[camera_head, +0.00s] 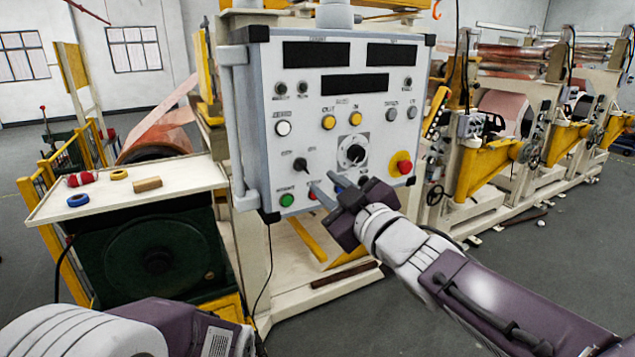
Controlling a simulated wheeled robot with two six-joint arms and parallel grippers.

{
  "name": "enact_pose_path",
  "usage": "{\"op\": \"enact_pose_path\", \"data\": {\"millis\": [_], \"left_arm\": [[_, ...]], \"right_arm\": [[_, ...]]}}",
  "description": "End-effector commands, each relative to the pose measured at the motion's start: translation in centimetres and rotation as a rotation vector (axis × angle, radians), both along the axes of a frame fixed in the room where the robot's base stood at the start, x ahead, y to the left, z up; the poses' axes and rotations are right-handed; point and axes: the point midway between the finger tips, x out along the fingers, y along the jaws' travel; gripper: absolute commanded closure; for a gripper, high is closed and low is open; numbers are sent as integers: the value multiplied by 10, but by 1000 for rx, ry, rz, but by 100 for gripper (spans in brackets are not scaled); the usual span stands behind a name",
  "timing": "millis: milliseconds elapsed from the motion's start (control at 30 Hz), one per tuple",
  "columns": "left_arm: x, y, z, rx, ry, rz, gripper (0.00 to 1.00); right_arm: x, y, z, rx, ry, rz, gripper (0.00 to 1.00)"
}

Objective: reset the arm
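My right gripper (328,187) is in front of the lower part of a grey control panel (262,110). Its two fingers are spread apart with nothing seen between them. Its tips are close to the panel's bottom row of buttons; I cannot tell whether they touch. The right arm reaches in from the lower right. Part of my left arm shows at the bottom left, but its gripper is out of view. The panel has a green button (287,200), a red emergency knob (404,167) on a yellow base and a rotary dial (355,154). The gripper partly hides the lower buttons.
A white table (110,200) at left holds a red object (83,179), a blue ring (78,200), a yellow ring (119,174) and a wooden block (147,184). Copper foil machinery (500,110) stands at right. Grey floor lies open at lower right.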

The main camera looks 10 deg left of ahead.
Motion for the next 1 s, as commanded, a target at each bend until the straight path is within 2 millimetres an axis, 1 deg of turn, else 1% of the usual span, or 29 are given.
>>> {"op": "enact_pose_path", "data": {"millis": [100, 333, 367, 400, 433, 467, 500, 567, 600, 667, 700, 733, 767, 800, 867, 900, 967, 1000], "left_arm": [[0, 0, 0, 0, 0, 0, 64], [0, 0, 0, 0, 0, 0, 64], [0, 0, 0, 0, 0, 0, 64], [0, 0, 0, 0, 0, 0, 64], [0, 0, 0, 0, 0, 0, 64], [0, 0, 0, 0, 0, 0, 64], [0, 0, 0, 0, 0, 0, 64], [0, 0, 0, 0, 0, 0, 64], [0, 0, 0, 0, 0, 0, 64], [0, 0, 0, 0, 0, 0, 64], [0, 0, 0, 0, 0, 0, 64], [0, 0, 0, 0, 0, 0, 64], [0, 0, 0, 0, 0, 0, 64], [0, 0, 0, 0, 0, 0, 64], [0, 0, 0, 0, 0, 0, 64], [0, 0, 0, 0, 0, 0, 64], [0, 0, 0, 0, 0, 0, 64], [0, 0, 0, 0, 0, 0, 64]], "right_arm": [[-4, -3, 0, 1, 1, 0, 74], [-3, -4, 0, 0, 1, -3, 74], [-1, -7, 0, 0, 2, -11, 74], [5, -16, -3, -2, 6, -34, 74], [13, -27, -7, -4, 13, -59, 74], [21, -40, -16, -11, 31, -90, 74], [31, -58, -37, -16, 78, -136, 74], [42, -91, -79, -14, 186, -222, 74], [45, -114, -109, -12, 271, -287, 74], [42, -146, -156, -8, 408, -384, 74], [35, -167, -187, -4, 503, -448, 74], [27, -181, -211, -1, 577, -495, 74], [17, -195, -234, 2, 654, -542, 74], [0, -211, -264, 7, 756, -601, 74], [-32, -230, -306, 14, 917, -686, 74], [-56, -239, -330, 19, 1023, -736, 74], [-93, -246, -359, 24, 1170, -797, 74], [-116, -247, -373, 24, 1259, -826, 74]]}}
